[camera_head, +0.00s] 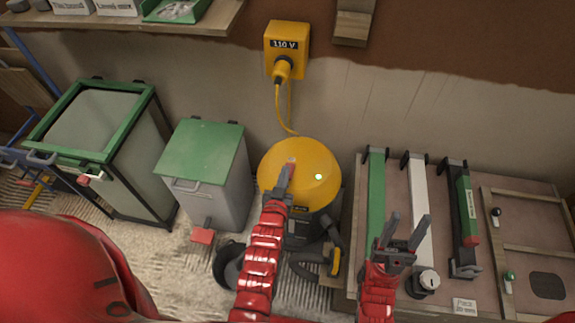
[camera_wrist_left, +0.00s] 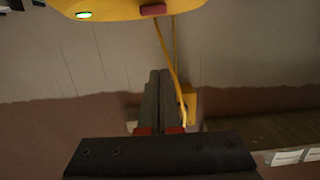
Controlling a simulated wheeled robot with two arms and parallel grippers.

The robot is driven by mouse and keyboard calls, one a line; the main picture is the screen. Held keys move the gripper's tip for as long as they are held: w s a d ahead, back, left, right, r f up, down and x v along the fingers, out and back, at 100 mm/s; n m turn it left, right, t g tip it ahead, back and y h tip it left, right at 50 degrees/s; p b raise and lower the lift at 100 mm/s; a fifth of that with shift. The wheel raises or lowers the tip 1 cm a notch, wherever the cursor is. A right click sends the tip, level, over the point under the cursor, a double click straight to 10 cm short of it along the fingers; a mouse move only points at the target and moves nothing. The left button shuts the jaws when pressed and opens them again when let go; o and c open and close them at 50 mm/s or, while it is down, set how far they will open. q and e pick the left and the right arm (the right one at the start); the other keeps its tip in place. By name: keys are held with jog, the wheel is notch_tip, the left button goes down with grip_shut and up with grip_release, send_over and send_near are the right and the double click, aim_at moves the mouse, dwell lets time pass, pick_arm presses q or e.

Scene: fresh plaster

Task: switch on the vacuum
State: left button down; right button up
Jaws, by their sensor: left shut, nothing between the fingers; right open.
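The vacuum (camera_head: 325,190) has a yellow domed top and a dark lower body, and stands on the floor against the wall. A small pale green light glows on its dome. A red part, perhaps a switch, shows on the dome by my left gripper (camera_head: 287,175); the left wrist view also shows a red block (camera_wrist_left: 153,9) on the yellow dome (camera_wrist_left: 120,8). My left gripper is shut and empty, its tips in front of the dome in the head view; I cannot tell whether they touch it. My right gripper (camera_head: 408,228) is open and empty, right of the vacuum.
A yellow 110 V box (camera_head: 286,43) on the wall holds a plug, with its yellow cable running down behind the vacuum. A grey bin with a green lid (camera_head: 201,150) stands left. A board (camera_head: 350,275) with several long tools stands right. A black bucket (camera_head: 229,262) is below.

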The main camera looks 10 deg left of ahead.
pick_arm(q)
jog(key=shift+s+r, duration=0.3)
jog(key=shift+s, duration=0.4)
jog(key=shift+s+r, duration=0.3)
jog(key=shift+s, duration=0.35)
